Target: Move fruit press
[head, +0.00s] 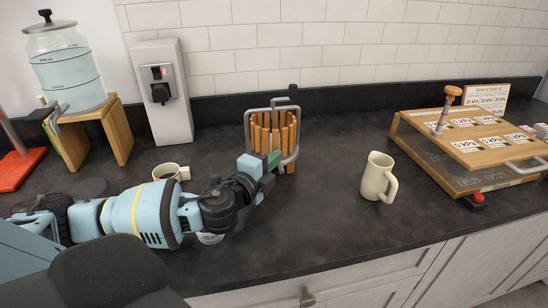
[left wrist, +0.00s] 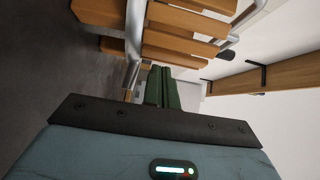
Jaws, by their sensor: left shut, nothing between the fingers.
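The fruit press (head: 291,143) is a round cage of upright orange-brown wooden slats in a grey metal frame with a dark crank on top. It stands upright on the dark counter near the back wall. My left gripper (head: 273,159) is at its front, low down, its green fingers shut with nothing between them. In the left wrist view the shut green fingers (left wrist: 163,86) point at the slats (left wrist: 172,50) and metal frame (left wrist: 133,45) of the press. I cannot tell whether they touch it. My right gripper is not in view.
A cream jug (head: 376,178) stands right of the press. A cream mug (head: 168,172) is behind my left arm. A wooden case (head: 480,148) with a metal handle is at right, a water dispenser (head: 66,75) at left. Counter (head: 325,220) between press and jug is clear.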

